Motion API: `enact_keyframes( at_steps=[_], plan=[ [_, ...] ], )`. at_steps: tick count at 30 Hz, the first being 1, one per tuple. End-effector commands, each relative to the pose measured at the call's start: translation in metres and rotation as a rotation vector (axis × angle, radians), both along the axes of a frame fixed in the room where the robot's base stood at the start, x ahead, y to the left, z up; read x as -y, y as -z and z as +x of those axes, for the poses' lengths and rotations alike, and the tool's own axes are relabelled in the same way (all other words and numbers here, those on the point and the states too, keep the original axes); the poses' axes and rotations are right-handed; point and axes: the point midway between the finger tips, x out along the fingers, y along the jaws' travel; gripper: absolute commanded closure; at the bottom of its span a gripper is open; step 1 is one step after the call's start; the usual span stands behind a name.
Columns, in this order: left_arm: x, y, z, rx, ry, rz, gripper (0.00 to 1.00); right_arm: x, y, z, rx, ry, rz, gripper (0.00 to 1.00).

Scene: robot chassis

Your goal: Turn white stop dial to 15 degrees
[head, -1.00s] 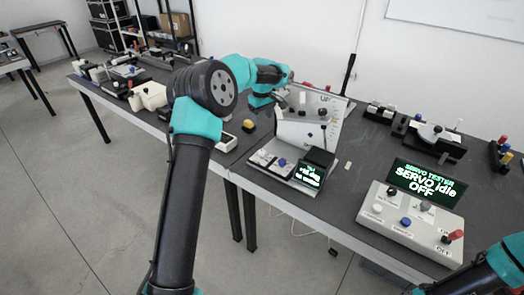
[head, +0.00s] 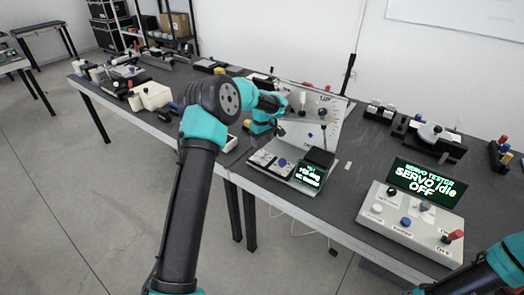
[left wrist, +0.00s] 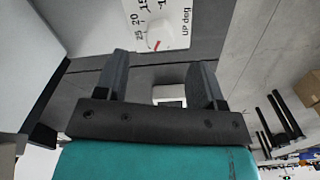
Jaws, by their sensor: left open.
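A white dial (left wrist: 158,35) with a red pointer line sits on a white panel at the top of the left wrist view. Its printed scale shows 15, 20 and 25, with "UP deg" beside it. In the head view the upright white panel (head: 331,139) stands on the table, and I cannot make out the dial surely there. My left gripper (left wrist: 160,78) is open, its two dark fingers apart with nothing held. In that view the dial appears beyond the fingertips, not between them. My left gripper (head: 290,115) is at the panel's left in the head view.
A small device with a green-lit screen (head: 309,175) lies at the panel's foot. A servo tester box (head: 400,222) reading "SERVO idle OFF" stands to the right. Several devices stand on the table's left part. Bare table (head: 345,192) lies between the panel and the tester.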

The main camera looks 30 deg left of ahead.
Motion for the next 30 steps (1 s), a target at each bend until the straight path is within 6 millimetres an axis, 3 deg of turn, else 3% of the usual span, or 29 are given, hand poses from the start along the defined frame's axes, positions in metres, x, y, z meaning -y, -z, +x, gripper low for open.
enact_keyframes(
  at_steps=[9, 22, 30],
  plan=[
    [0.0, 0.047, 0.0, -0.001, -0.001, 0.0, 0.37, 0.0, 0.0, 0.0, 0.0, 0.0, 0.0, 0.5],
    [0.0, 0.056, 0.0, 0.0, 0.0, 0.0, 0.37, 0.0, 0.0, 0.0, 0.0, 0.0, 0.0, 0.5],
    [0.0, 0.056, 0.0, 0.0, 0.0, 0.0, 0.63, 0.0, 0.0, 0.0, 0.0, 0.0, 0.0, 0.5]
  ],
)
